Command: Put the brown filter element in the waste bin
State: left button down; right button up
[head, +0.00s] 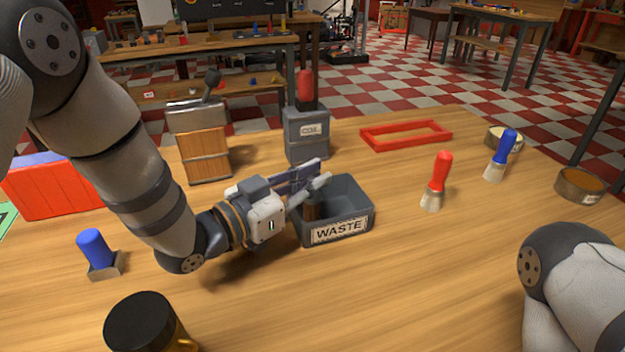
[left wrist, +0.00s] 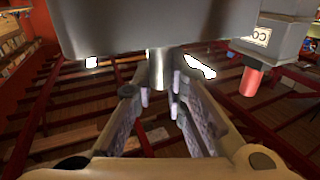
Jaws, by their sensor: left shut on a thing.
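The grey waste bin (head: 337,232), labelled WASTE, stands open on the table in the middle of the head view. My left gripper (head: 316,186) reaches in from the left, with its fingers over the bin's left part. It is shut on the brown filter element (head: 312,208), a small dark brown piece showing just below the fingers and inside the bin's outline. Whether it touches the bin floor is hidden. In the left wrist view the fingers (left wrist: 160,92) converge below a large grey surface; the element is not clear there. My right gripper is out of view.
Behind the bin stand a grey COIL box (head: 306,133) and a wooden block (head: 203,154). A red frame (head: 406,135), a red-handled brush (head: 436,183) and a blue-handled brush (head: 501,156) are to the right. A dark mug (head: 142,322) is at front left. The front middle table is clear.

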pick_arm(q)
jog(key=shift+f, duration=0.15)
jog(key=c, duration=1.6)
grip_release()
jog(key=shift+c, duration=0.2)
jog(key=shift+r, duration=0.2)
jog(key=v, duration=1.2)
jog(key=shift+p, duration=0.4)
